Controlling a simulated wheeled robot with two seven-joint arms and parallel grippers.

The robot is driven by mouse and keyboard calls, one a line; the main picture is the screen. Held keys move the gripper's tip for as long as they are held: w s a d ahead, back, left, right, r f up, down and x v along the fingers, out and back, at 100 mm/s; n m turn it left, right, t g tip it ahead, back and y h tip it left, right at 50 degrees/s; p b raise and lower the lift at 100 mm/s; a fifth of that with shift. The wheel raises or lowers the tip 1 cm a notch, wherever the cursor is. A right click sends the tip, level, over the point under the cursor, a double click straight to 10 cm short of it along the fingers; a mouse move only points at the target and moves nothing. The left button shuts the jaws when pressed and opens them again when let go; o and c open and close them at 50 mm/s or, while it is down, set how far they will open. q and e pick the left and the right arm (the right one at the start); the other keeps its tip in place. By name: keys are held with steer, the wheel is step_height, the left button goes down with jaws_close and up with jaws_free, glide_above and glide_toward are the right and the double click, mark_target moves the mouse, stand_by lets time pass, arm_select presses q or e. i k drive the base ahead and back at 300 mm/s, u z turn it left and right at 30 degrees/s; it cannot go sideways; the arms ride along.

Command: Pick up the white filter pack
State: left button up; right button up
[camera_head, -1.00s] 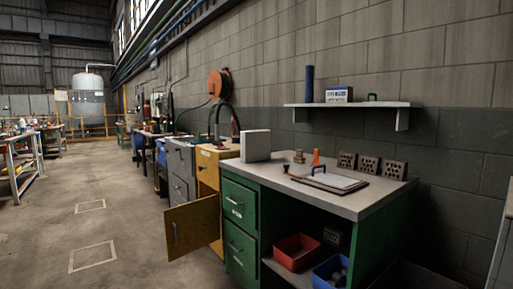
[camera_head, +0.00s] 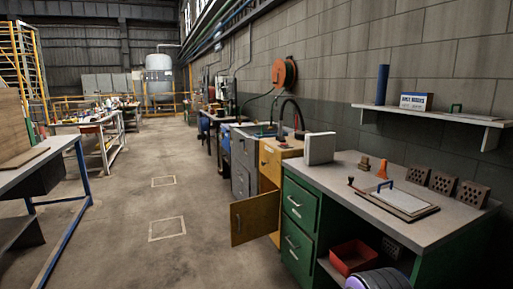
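A white upright slab-like pack (camera_head: 320,148), which looks like the white filter pack, stands at the far left end of the grey worktop (camera_head: 345,170) on the green bench. Its broad face and a narrow side show, and nothing touches it from above. Neither of my grippers is in view. A rounded purple and grey part at the bottom edge appears to be part of my arm.
A yellow cabinet door (camera_head: 256,217) stands open into the aisle. A red bin (camera_head: 354,257) sits below. The floor (camera_head: 120,240) at left is clear.

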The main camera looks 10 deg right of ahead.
mark_target(319, 146)
steer(key=u, duration=0.45)
steer(key=i, duration=4.2)
steer(key=z, duration=2.65)
